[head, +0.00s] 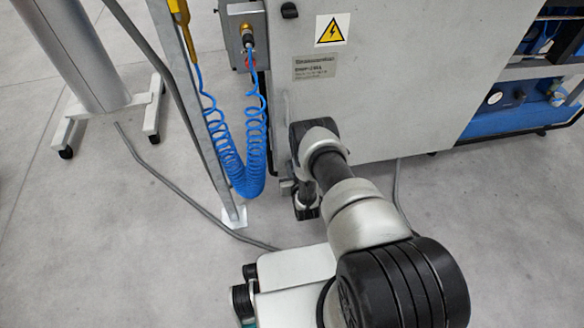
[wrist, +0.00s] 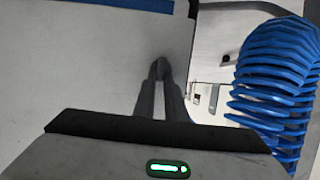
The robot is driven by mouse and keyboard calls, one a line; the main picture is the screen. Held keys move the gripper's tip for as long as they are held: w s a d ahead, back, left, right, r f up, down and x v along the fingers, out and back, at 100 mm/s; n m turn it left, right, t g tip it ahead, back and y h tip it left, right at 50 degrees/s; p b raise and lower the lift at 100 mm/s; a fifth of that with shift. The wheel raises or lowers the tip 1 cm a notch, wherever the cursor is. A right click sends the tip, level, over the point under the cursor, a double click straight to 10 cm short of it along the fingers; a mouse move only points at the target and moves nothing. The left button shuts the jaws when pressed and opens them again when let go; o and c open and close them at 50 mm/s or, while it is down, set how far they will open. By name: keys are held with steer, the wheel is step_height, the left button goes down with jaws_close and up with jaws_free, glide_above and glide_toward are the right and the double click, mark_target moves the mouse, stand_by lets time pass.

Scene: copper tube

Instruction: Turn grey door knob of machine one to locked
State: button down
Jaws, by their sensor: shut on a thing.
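The grey machine with a pale side panel (head: 385,75) fills the upper right of the head view. Its panel (wrist: 90,60) also fills much of the wrist view. My gripper (wrist: 159,72) has its two dark fingers together at the panel, near its right edge. They are shut on the small grey door knob (wrist: 160,64), which is mostly hidden between the fingertips. I cannot make out which way the knob is turned. In the head view my arm hides the knob and the fingers.
A blue coiled hose (head: 225,140) hangs left of the machine, beside a thin post (head: 205,120); the hose (wrist: 275,85) is close at right in the wrist view. A grey cable (head: 165,190) crosses the floor. Open floor lies at lower right.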

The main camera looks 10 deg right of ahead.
steer(key=shift+a, duration=0.1)
steer(key=n+h, duration=0.1)
steer(key=n, duration=0.1)
steer(key=a+n+t+h, duration=0.1)
steer(key=n+h, duration=0.1)
steer(key=n, duration=0.1)
steer(key=a+f+n+h, duration=0.1)
steer(key=n+h, duration=0.1)
steer(key=n, duration=0.1)
steer(key=shift+w+f, duration=0.1)
stand_by(0.7)
steer(key=shift+n, duration=0.3)
steer(key=c, duration=1.8)
jaws_free()
steer(key=shift+w, duration=0.1)
steer(key=shift+s, duration=0.2)
